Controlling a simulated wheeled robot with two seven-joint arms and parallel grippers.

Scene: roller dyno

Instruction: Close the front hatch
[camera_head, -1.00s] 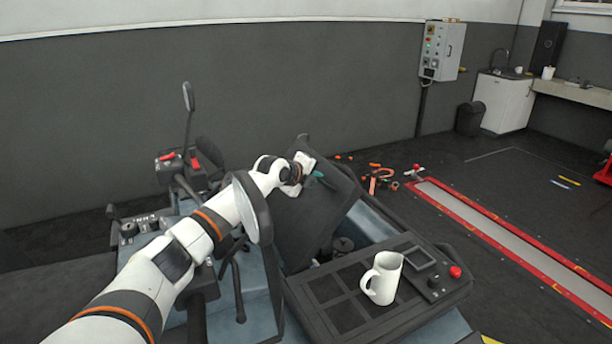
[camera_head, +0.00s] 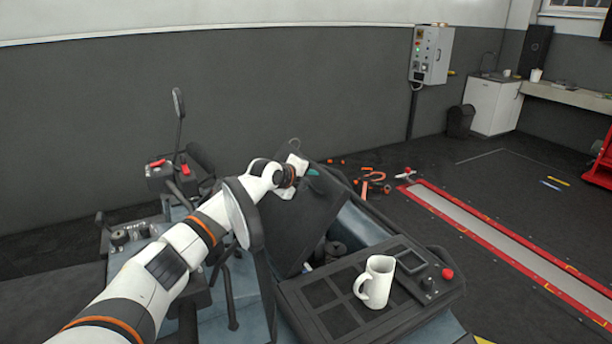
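The front hatch (camera_head: 296,222) is a dark panel on the vehicle. It stands tilted open, with the dark bay (camera_head: 333,249) showing below its right side. My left arm reaches in from the lower left, past a round mirror. My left gripper (camera_head: 300,172) is at the upper part of the hatch, seeming to touch or nearly touch it. Its fingers are small and partly hidden, so I cannot tell whether they are open or shut on the edge. My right gripper is not in view.
A white mug (camera_head: 378,281) stands on the dark panel (camera_head: 345,318) beside the open bay. The round mirror (camera_head: 243,213) is close to my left arm. Orange tools (camera_head: 374,184) lie on the floor behind the hatch. A red-edged floor track (camera_head: 500,240) runs at right.

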